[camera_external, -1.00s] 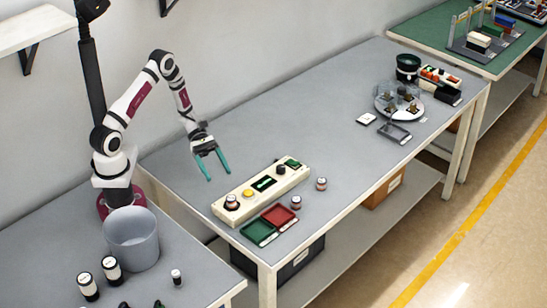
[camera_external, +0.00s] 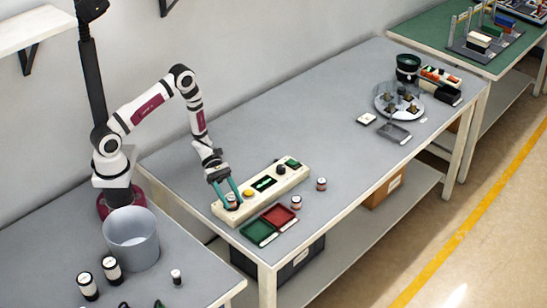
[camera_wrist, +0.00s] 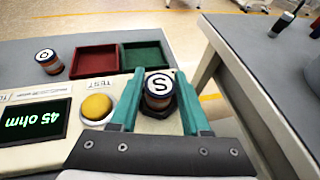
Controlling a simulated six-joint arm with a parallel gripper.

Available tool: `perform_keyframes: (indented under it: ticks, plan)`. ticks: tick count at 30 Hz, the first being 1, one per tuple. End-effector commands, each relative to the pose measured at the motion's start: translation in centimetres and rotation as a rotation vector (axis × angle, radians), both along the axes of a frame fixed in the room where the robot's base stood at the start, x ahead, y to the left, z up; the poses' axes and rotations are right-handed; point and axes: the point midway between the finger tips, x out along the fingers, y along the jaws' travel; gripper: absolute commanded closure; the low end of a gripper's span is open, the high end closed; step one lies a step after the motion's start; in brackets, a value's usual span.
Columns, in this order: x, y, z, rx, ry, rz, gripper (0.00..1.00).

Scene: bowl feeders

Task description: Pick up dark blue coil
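My gripper (camera_external: 229,202) is low over the near-left end of the cream test box. Its teal fingers are open, one on each side of a coil with a white cap marked S (camera_wrist: 158,84). The coil stands upright in a dark socket (camera_wrist: 160,110) and also shows in the external view (camera_external: 232,201). A gap shows between it and the fingers. A second coil, capped O (camera_wrist: 47,60), stands on the table by the red tray. Another small coil (camera_external: 321,184) stands farther right.
A grey bin (camera_external: 133,240) stands left. The middle of the table is clear.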

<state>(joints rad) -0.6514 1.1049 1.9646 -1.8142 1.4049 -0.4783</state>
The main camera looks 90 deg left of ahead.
Motion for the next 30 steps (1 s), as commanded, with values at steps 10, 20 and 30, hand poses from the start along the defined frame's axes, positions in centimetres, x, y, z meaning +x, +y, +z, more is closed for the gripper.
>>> perform_keyframes:
  ticks: [10, 20, 30]
  plan:
    - [0.0, 0.0, 0.0, 0.0, 0.0, 0.0, 1.0]
    - [0.0, 0.1, 1.0, 0.002, -0.003, 0.0, 1.0]
    - [-1.6, -3.1, 6.2, -0.001, -0.001, -0.001, 1.0]
